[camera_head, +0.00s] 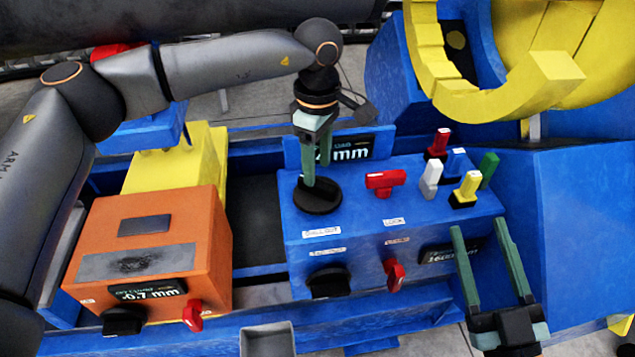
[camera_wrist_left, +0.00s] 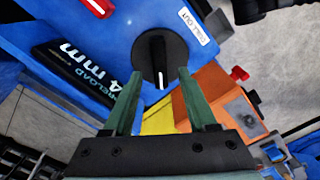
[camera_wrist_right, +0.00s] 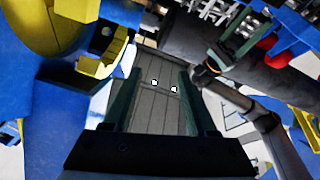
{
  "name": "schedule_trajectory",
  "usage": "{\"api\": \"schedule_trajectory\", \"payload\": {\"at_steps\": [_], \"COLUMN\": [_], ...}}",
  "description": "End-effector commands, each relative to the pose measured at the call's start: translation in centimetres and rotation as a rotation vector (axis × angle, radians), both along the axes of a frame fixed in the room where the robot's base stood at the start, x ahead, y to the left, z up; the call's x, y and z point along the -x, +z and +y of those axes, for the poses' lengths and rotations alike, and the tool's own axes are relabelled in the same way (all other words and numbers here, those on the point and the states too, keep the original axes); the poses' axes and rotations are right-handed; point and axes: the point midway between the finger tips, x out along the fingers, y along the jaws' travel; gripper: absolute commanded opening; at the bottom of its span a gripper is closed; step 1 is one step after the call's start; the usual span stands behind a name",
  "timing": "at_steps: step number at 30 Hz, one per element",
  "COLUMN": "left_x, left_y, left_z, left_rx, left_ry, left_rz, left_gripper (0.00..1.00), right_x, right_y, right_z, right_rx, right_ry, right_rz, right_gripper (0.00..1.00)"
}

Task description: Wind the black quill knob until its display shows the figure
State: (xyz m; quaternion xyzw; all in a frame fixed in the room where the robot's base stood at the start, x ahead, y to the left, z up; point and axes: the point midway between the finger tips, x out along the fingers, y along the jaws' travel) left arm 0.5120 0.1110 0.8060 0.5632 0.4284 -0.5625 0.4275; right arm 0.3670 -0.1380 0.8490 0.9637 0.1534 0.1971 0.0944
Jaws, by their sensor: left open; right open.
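A round black knob (camera_head: 318,198) with a white pointer line lies on top of the blue box; a small label beside it seems to end in "OUT". It also shows in the left wrist view (camera_wrist_left: 163,56), just beyond the fingertips. My left gripper (camera_head: 312,178) is open and points down at this knob; I cannot tell whether it touches. A dark display (camera_head: 350,148) behind the knob shows white figures ending in "mm", partly hidden by my left gripper; the left wrist view shows "4 mm" on a display (camera_wrist_left: 80,75). My right gripper (camera_head: 490,265) is open and empty at lower right.
The blue box also bears a red handle (camera_head: 385,182), several coloured levers, another black knob (camera_head: 329,281) and a red switch (camera_head: 395,274). An orange box (camera_head: 150,240) with a "0.7 mm" display stands at left. A large yellow ring (camera_head: 500,80) rises at the back right.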

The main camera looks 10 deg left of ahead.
Motion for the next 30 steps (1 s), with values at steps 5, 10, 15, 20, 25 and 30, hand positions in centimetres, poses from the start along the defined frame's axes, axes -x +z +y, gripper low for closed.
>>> {"api": "schedule_trajectory", "payload": {"at_steps": [5,10,15,20,25,30], "left_x": [0.0,0.0,0.0,0.0,0.0,0.0], "left_y": [-3.0,-4.3,-4.7,-4.6,-4.6,-4.6], "left_z": [0.0,0.0,0.0,0.0,-0.1,-0.1], "left_rx": [0.001,0.002,0.001,0.001,0.002,0.002], "left_ry": [0.0,0.0,0.0,0.0,0.0,0.0], "left_rz": [0.001,0.001,0.0,0.0,0.001,0.001], "left_gripper": [0.57,0.57,0.57,0.57,0.42,0.23], "right_x": [1.2,2.0,2.3,2.3,2.3,2.3], "right_y": [2.8,4.4,4.9,4.9,4.9,4.9], "right_z": [0.3,0.5,0.5,0.5,0.5,0.5], "right_rx": [0.003,0.002,0.002,0.002,0.002,0.002], "right_ry": [0.022,0.037,0.041,0.041,0.041,0.041], "right_rz": [-0.134,-0.205,-0.226,-0.227,-0.226,-0.226], "right_gripper": [0.57,0.57,0.57,0.57,0.57,0.57]}}
